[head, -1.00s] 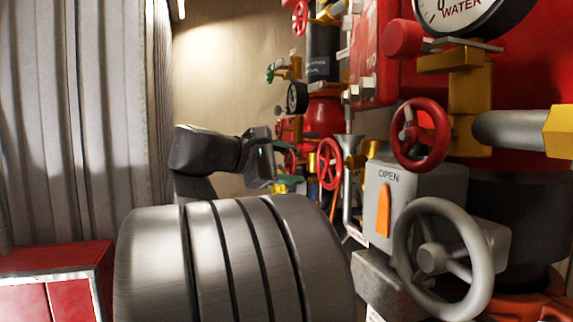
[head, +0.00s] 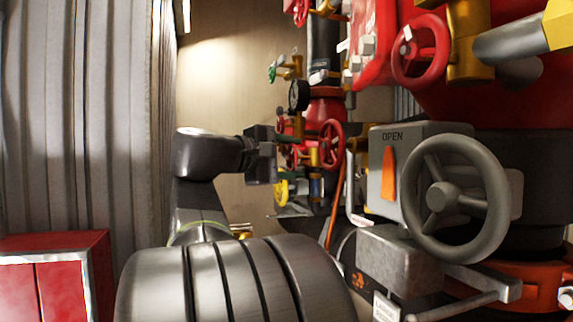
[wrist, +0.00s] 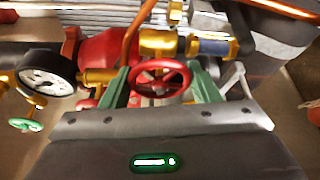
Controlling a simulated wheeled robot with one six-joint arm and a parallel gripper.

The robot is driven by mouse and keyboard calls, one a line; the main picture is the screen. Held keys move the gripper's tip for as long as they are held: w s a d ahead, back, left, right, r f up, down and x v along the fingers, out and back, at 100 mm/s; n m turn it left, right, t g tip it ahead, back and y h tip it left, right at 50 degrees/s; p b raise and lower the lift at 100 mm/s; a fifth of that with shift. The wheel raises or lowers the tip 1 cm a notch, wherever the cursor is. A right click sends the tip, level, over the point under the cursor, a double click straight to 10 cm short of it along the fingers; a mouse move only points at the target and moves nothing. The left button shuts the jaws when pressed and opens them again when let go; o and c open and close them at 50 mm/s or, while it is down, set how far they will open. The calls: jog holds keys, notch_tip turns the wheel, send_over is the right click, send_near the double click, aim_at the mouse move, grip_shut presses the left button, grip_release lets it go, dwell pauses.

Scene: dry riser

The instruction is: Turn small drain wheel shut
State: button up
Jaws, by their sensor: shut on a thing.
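The small red drain wheel (wrist: 160,75) is in the middle of the wrist view, on a brass valve body. The green fingers of my gripper (wrist: 162,82) stand on its left and right sides, shut on its rim. In the head view my gripper (head: 276,156) reaches right, toward the pipework. A small red wheel (head: 291,157) shows partly just beyond it there; the fingers' contact is hidden in that view.
A larger red wheel (head: 331,146) stands right of my gripper. A dial gauge (wrist: 46,80) and green wheel (wrist: 25,124) lie left in the wrist view. A red cabinet (head: 75,265) stands front left.

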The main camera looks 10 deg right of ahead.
jog(key=o, duration=0.7)
jog(key=b+v, duration=0.1)
jog(key=v, duration=1.3)
jog(key=shift+b, duration=0.3)
jog(key=shift+d, duration=0.1)
